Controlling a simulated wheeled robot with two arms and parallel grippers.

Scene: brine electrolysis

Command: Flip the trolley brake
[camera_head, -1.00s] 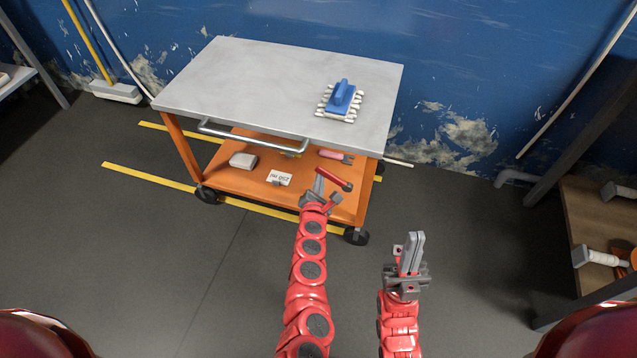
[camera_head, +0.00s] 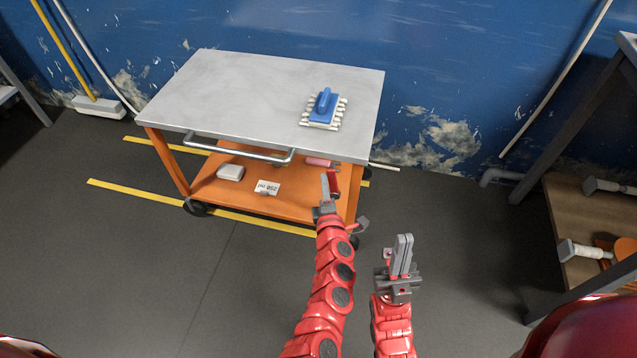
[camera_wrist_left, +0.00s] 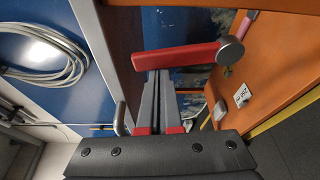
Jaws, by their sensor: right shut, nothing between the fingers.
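The red brake lever (camera_head: 333,184) is by the trolley's front right orange leg. In the left wrist view the lever (camera_wrist_left: 185,56) reaches from a grey round pivot (camera_wrist_left: 230,50) toward the tabletop side, so it stands roughly upright. My left gripper (camera_head: 325,185) is at the lever, below the tabletop corner. In the left wrist view its fingers (camera_wrist_left: 158,76) are together, with tips at the lever's edge. I cannot tell whether they touch it. My right gripper (camera_head: 402,248) is shut and empty, in front of the trolley, apart from it.
The trolley's grey tabletop (camera_head: 250,85) carries a blue-handled rack (camera_head: 325,103). The orange lower shelf (camera_head: 225,193) holds a white box (camera_head: 231,172) and a label card (camera_head: 268,187). A wooden shelf unit (camera_head: 570,215) stands at the right. The floor in front is clear.

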